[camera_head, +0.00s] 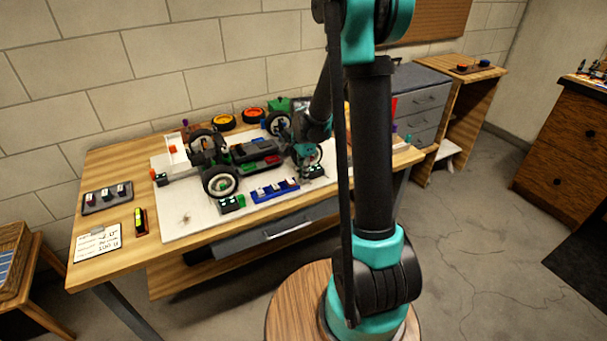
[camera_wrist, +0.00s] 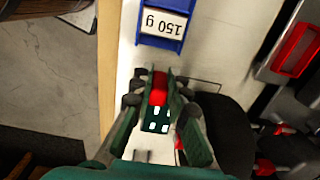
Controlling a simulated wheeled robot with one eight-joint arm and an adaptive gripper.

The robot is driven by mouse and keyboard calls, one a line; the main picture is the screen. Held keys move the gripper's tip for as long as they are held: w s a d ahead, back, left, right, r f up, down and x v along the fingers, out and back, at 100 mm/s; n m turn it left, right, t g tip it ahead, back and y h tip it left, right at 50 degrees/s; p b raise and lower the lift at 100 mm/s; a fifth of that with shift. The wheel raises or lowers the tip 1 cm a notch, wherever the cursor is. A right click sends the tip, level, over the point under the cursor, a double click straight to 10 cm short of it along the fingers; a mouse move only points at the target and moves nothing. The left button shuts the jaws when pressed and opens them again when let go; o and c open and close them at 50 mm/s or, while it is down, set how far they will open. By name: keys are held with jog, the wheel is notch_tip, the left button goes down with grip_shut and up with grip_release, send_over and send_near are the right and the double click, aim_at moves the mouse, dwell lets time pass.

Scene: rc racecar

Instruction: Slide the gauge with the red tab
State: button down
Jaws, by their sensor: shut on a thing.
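The gauge (camera_wrist: 157,120) is a small dark block with white marks and a red tab (camera_wrist: 159,88). It shows in the wrist view between my gripper's fingers. My gripper (camera_wrist: 160,86) is shut on the red tab, one finger on each side. In the head view my gripper (camera_head: 304,165) is low over the white board by the car's near right wheel, and a dark block with lit marks (camera_head: 314,171) is beside it. The red tab cannot be made out there. The RC car (camera_head: 250,153) stands on the board (camera_head: 190,225).
A blue holder (camera_wrist: 163,20) labelled 150 g is close to my gripper; it also shows in the head view (camera_head: 275,190). Similar dark blocks sit by the near left wheel (camera_head: 231,204) and the board's left end (camera_head: 161,179). A black tire (camera_wrist: 222,135) is right of the fingers.

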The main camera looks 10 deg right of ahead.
jog(key=shift+w+a, duration=0.2)
jog(key=shift+w, duration=0.5)
jog(key=c, duration=1.5)
grip_release()
jog(key=shift+r, duration=0.1)
notch_tip(320, 180, up, 12)
jog(key=shift+f, duration=0.1)
jog(key=shift+s, duration=0.15)
